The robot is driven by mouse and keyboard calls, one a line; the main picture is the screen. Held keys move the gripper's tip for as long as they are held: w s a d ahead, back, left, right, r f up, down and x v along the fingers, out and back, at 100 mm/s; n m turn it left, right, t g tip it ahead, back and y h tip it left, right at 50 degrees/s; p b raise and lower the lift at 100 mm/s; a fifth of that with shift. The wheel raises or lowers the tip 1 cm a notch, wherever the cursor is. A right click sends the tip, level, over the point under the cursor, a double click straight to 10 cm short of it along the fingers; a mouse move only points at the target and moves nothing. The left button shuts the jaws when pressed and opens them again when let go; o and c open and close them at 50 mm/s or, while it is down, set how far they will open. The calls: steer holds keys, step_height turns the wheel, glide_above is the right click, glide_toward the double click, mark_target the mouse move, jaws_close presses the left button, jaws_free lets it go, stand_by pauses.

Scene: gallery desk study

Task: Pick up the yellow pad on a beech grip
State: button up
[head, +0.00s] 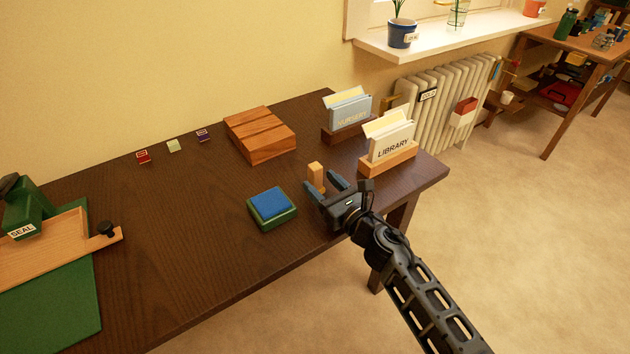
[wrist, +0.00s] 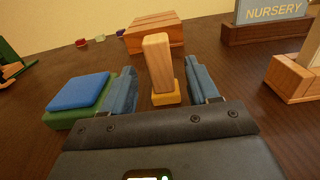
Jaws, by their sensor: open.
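The yellow pad (wrist: 167,98) on its upright beech grip (wrist: 158,60) stands on the dark desk. In the head view the beech grip (head: 316,176) shows just beyond my gripper. My gripper (head: 326,187) is open and low over the desk. In the wrist view its two blue fingers (wrist: 163,88) stand on either side of the grip, with gaps on both sides. The pad's lower front edge is close to the gripper's dark body. In the head view the fingers hide the pad.
A blue pad on a green base (head: 272,207) sits close left of my gripper. The LIBRARY card holder (head: 389,165) is to the right, the NURSERY holder (head: 346,129) behind it. A wooden box (head: 260,137) stands farther back. The desk's front edge is near.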

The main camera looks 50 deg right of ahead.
mark_target(311, 172)
steer(key=shift+p+x, duration=0.45)
steer(key=shift+x, duration=2.2)
steer(key=c, duration=1)
